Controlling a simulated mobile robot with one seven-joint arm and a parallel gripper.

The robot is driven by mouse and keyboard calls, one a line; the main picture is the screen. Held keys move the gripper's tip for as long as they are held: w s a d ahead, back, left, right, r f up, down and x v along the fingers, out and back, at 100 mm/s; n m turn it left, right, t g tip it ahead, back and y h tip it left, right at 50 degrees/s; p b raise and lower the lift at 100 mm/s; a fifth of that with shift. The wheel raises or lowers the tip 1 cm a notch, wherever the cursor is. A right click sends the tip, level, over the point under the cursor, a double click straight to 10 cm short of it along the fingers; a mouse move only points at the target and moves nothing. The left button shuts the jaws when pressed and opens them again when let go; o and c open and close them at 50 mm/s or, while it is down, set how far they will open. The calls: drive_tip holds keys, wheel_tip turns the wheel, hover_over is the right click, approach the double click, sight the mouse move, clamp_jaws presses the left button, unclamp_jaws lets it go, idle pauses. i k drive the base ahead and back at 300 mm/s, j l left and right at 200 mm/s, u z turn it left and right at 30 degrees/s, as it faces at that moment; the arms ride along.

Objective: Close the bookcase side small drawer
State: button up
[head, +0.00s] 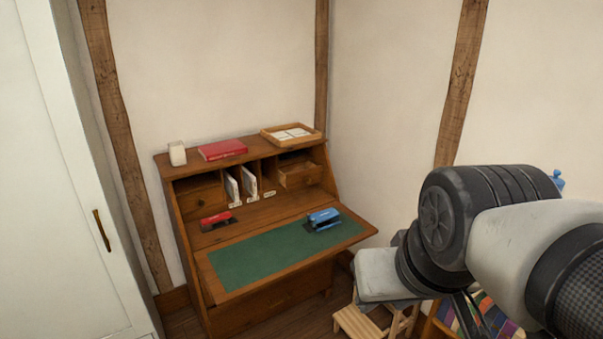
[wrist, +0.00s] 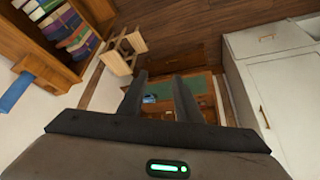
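A wooden slant-front desk (head: 290,246) stands against the wall in the head view with its green-topped writing flap down. In its upper part, the right-hand small drawer (head: 298,178), on the bookcase side, sticks out of its slot and its top is open. The left-hand small drawer (head: 200,193) looks flush. My gripper (wrist: 164,78) is open and empty in the wrist view, apart from the desk, which shows small and distant beyond the fingers. The small drawer cannot be made out there. In the head view my arm hides most of the gripper.
A blue stapler (head: 323,217) and a red stapler (head: 216,220) lie on the desk. On top are a red book (head: 222,149) and a wooden tray (head: 290,135). A wooden stool (wrist: 123,50) stands near the bookcase (wrist: 62,68). A white cabinet (head: 60,200) is at left.

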sight(294, 177)
drive_tip(key=i+l, duration=0.15)
drive_tip(key=i, duration=0.4)
drive_tip(key=i+l+z, duration=0.1)
drive_tip(key=i, duration=0.45)
drive_tip(key=i+l, duration=0.2)
drive_tip(key=i, duration=0.35)
drive_tip(key=z, duration=0.05)
